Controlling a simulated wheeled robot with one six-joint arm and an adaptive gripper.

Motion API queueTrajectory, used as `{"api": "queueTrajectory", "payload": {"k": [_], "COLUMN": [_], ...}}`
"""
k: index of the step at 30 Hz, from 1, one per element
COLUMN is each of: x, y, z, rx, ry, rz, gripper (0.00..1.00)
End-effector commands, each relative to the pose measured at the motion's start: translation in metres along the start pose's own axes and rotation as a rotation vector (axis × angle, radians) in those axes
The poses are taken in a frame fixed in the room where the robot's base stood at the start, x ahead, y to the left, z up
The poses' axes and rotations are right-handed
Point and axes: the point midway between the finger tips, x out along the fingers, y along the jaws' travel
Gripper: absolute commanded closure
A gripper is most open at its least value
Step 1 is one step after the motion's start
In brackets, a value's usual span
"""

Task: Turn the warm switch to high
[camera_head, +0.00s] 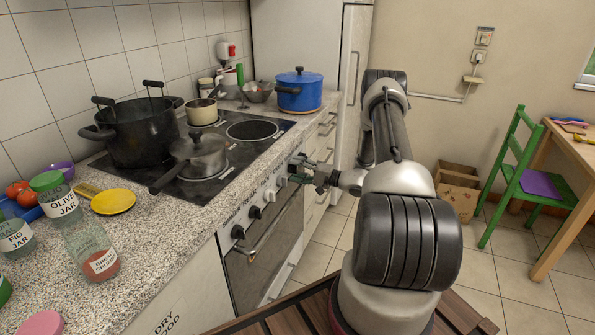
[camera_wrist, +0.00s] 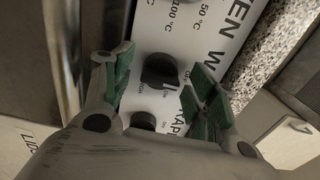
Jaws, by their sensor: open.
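The stove's control panel (camera_head: 262,207) has a row of black knobs. In the wrist view, a black knob (camera_wrist: 160,70) has small OFF, LOW and HIGH lettering around its right and lower side; it looks like the warm switch, though the large label is only partly readable. A second black knob (camera_wrist: 143,120) sits below it, partly hidden by my gripper. My gripper (camera_wrist: 160,82) is open, with its green finger pads on the left and right of the upper knob; contact cannot be told. In the head view, my gripper (camera_head: 306,172) is at the panel's far end.
The speckled counter (camera_head: 160,255) edge runs along the panel. The oven door handle (camera_head: 262,235) sticks out below it. A pan (camera_head: 197,155) and a black pot (camera_head: 140,130) stand on the stove.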

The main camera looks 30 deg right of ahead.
Motion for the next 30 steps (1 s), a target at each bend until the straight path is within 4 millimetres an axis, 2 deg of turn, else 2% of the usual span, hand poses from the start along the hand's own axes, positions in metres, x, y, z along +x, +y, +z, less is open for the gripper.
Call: {"api": "queueTrajectory", "payload": {"k": [2, 10, 20, 30], "x": [-0.0001, -0.0003, -0.0004, -0.0006], "y": [0.0001, 0.0002, 0.0005, 0.0007], "z": [0.0001, 0.0003, 0.0004, 0.0005], "rx": [0.000, 0.001, 0.033, 0.243], "ry": [0.000, 0.000, -0.001, -0.001], "rz": [0.000, 0.001, 0.001, 0.002], "gripper": [0.42, 0.89, 0.89, 0.89]}}
